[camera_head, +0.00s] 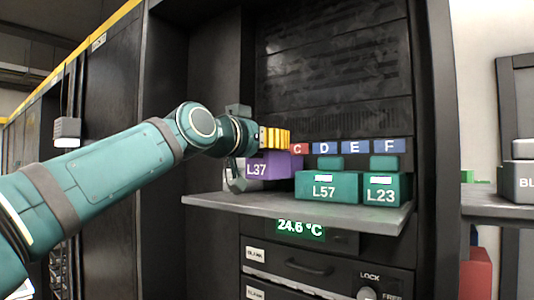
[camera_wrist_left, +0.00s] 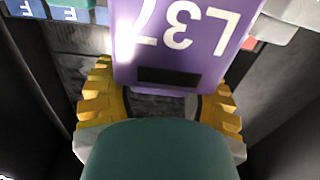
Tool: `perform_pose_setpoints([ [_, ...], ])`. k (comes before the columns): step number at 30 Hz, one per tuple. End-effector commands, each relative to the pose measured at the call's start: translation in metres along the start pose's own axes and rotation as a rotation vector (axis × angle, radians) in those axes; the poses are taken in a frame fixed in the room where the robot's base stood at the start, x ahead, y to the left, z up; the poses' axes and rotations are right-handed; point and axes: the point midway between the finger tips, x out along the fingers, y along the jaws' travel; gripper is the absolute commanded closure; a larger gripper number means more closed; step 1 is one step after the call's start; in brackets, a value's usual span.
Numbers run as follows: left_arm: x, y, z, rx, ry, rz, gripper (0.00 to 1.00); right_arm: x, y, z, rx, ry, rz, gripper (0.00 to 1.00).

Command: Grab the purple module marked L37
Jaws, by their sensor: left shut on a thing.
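The purple module marked L37 (camera_head: 258,169) is at the left end of the grey shelf (camera_head: 230,203) in the head view. In the left wrist view the module (camera_wrist_left: 182,45) shows its label upside down, between my yellow fingers. My left gripper (camera_head: 273,139) reaches in from the left and is shut on the module; it also shows in the left wrist view (camera_wrist_left: 162,98). Part of the module is hidden behind the gripper. I cannot tell whether its underside touches the shelf. My right gripper is not in view.
Green modules L57 (camera_head: 328,188) and L23 (camera_head: 381,190) stand on the shelf to the right of L37. Lettered tags, red C (camera_head: 299,148) and blue D (camera_head: 325,148), E and F, line up behind. The dark cabinet wall (camera_head: 166,150) stands left of the shelf.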

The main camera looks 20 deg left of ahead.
Motion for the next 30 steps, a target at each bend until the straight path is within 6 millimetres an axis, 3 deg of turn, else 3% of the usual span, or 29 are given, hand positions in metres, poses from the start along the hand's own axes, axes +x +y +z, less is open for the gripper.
perform_pose_setpoints([
  [1, 0.0, 0.0, -0.015, 0.0, 0.005, -0.001, 0.89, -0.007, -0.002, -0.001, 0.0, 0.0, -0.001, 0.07],
  [13, 0.001, 0.0, -0.121, -0.001, 0.004, -0.001, 0.89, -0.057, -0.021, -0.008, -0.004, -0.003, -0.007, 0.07],
  [30, 0.0, 0.0, -0.137, -0.001, 0.002, 0.001, 0.89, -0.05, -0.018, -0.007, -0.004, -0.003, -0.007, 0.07],
])
